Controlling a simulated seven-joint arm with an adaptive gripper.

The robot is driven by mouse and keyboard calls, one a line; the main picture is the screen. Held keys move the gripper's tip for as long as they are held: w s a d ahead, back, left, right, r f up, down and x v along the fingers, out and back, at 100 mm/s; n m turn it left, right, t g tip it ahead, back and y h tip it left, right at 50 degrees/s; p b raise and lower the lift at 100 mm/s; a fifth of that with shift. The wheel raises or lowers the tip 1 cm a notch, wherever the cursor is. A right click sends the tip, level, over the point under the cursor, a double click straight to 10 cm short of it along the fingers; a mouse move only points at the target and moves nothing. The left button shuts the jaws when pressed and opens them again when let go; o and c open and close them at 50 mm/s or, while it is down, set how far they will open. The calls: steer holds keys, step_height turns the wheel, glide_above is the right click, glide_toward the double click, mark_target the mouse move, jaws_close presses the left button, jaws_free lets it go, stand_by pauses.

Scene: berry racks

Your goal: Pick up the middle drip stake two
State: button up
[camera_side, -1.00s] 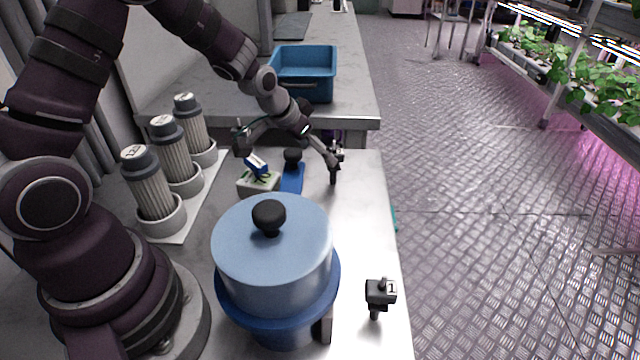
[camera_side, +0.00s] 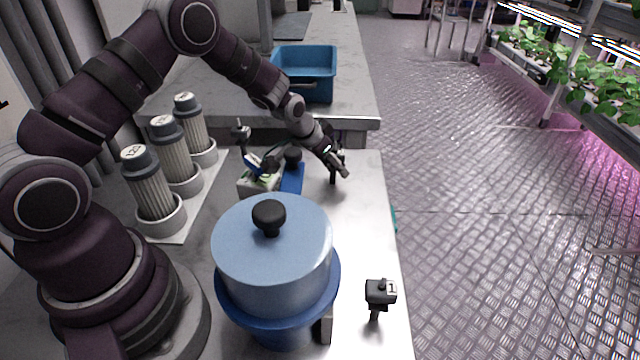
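A dark upright stake (camera_side: 334,168), seemingly the middle drip stake two, stands near the bench's right edge. It is partly hidden by my gripper (camera_side: 306,168), and its number cannot be read. My gripper is low over the far part of the bench with its fingers spread. One fingertip lies across or in front of the stake; the other is to the left, near a white block. I cannot tell whether the finger touches the stake. Another black stake, marked 1 (camera_side: 380,292), stands upright at the front right.
A blue lidded pot (camera_side: 270,265) stands in front. Three ribbed filter cartridges (camera_side: 152,190) stand in holders at left. The white block (camera_side: 258,184) and a blue piece with a black knob (camera_side: 291,178) lie near my gripper. A blue bin (camera_side: 305,62) is behind.

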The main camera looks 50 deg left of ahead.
steer(key=shift+c, duration=1.2)
